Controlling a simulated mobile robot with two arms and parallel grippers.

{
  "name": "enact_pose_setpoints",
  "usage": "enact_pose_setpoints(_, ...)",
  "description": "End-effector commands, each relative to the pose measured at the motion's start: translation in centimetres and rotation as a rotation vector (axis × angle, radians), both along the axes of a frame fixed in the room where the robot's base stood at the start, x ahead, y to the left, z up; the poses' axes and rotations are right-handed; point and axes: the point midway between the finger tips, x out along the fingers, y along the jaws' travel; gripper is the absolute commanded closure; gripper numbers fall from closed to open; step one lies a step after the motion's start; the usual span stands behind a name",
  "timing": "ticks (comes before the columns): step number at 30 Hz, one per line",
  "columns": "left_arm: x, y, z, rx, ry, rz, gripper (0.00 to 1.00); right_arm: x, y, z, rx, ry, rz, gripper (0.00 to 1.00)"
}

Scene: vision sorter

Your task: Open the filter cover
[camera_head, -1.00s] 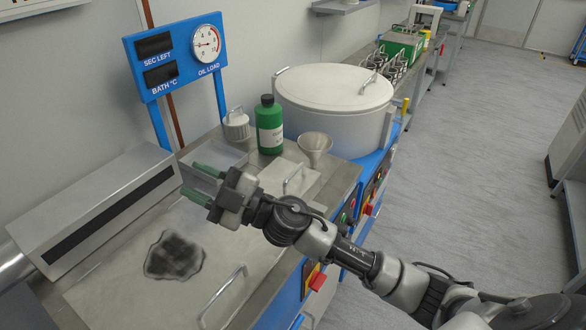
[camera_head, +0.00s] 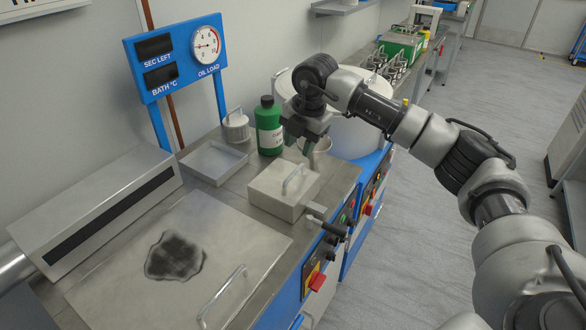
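A pale square box with a flat lid and an upright bar handle, which looks like the filter cover (camera_head: 268,190), sits closed on the steel bench. No label on it can be read. My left gripper is out of view.
A flat panel (camera_head: 130,230) with a dark patch lies in front.

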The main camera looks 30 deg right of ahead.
Motion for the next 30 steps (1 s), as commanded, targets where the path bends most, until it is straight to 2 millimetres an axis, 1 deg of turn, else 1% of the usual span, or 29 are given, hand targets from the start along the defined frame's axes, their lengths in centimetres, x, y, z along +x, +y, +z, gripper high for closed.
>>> enact_pose_setpoints(1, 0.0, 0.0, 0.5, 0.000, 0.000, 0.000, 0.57, 0.1, 0.1, -0.8, -0.001, 0.005, 0.001, 0.62)
enact_pose_setpoints(6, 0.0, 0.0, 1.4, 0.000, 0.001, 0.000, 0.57, 0.6, 0.5, -4.1, 0.001, 0.005, 0.004, 0.62)
enact_pose_setpoints(9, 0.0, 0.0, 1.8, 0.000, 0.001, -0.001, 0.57, 0.9, 0.7, -5.8, 0.003, 0.004, 0.004, 0.62)
enact_pose_setpoints(13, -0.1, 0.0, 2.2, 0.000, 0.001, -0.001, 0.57, 1.2, 0.9, -7.6, 0.002, 0.003, 0.004, 0.62)
enact_pose_setpoints(18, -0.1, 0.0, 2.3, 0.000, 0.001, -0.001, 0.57, 1.5, 1.0, -8.7, 0.004, 0.000, 0.006, 0.62)
enact_pose_setpoints(26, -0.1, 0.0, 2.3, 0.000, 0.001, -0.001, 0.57, 1.5, 1.0, -8.9, 0.004, -0.001, 0.006, 0.62)
enact_pose_setpoints(28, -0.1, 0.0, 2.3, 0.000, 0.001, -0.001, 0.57, 1.5, 1.0, -8.9, 0.004, 0.000, 0.006, 0.70)
enact_pose_setpoints(30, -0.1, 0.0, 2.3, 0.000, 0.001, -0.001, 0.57, 1.5, 1.0, -8.9, 0.004, -0.001, 0.006, 0.80)
